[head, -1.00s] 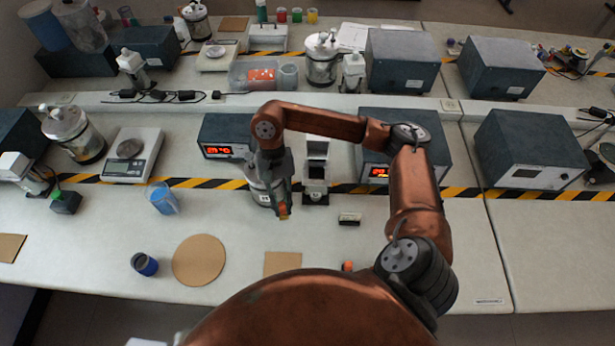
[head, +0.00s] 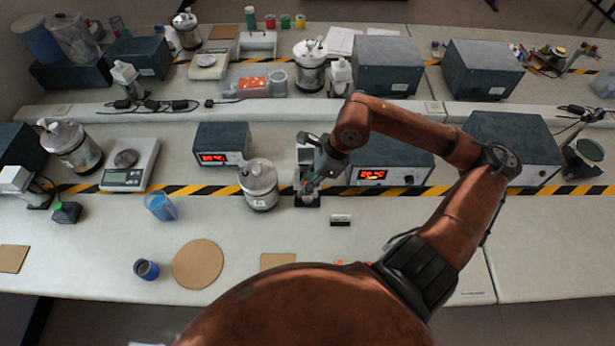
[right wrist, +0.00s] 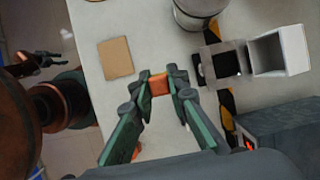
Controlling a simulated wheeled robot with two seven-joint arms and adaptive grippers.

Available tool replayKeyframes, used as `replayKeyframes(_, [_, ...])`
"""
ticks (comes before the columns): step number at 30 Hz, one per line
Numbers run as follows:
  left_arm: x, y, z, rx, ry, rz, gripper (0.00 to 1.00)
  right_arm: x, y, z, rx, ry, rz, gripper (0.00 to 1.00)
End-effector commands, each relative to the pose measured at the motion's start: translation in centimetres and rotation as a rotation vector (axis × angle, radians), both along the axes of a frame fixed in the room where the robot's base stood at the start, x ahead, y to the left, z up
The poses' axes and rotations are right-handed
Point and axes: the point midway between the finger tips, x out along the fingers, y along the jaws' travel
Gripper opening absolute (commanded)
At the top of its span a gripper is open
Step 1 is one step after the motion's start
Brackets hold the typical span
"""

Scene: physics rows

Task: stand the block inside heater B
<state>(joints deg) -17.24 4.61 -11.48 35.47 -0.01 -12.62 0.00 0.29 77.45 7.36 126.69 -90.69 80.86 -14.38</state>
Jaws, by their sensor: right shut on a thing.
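My right gripper (head: 307,185) is shut on a small orange-brown block, which shows between its fingertips in the right wrist view (right wrist: 160,85). In the head view the gripper is in front of a white open box (right wrist: 281,52) and a grey square frame (right wrist: 222,63) on a dark base, partly hiding them. In the right wrist view the block is apart from both. Two dark boxes with red displays, one left (head: 222,145) and one right (head: 392,163), stand on either side. I cannot read any label that marks heater B.
A lidded metal canister (head: 260,187) stands just left of the gripper. A small black-and-white item (head: 341,220) lies in front. A round cork mat (head: 198,264), a blue beaker (head: 160,207) and a scale (head: 129,167) are farther left. The front bench is mostly clear.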

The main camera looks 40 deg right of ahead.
Motion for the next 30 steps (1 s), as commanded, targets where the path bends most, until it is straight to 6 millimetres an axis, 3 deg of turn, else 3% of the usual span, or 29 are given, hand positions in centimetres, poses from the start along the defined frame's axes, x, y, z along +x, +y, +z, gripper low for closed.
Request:
replayKeyframes(10, [0.2, 0.0, 1.5, 0.001, -0.003, 0.000, 0.40, 6.2, -5.1, -3.3, 0.004, 0.001, -0.003, 0.00])
replayKeyframes(15, [0.3, 0.0, 1.9, 0.000, -0.005, 0.000, 0.40, 8.1, -6.7, -6.6, 0.005, 0.002, -0.001, 0.00])
replayKeyframes(26, [0.4, 0.0, 2.2, 0.000, -0.007, 0.000, 0.40, 9.8, -8.1, -9.4, 0.003, 0.001, 0.001, 0.00])
replayKeyframes(30, [0.5, 0.0, 2.9, 0.000, -0.008, 0.001, 0.40, 9.7, -8.1, -11.2, 0.005, 0.004, 0.001, 0.00])
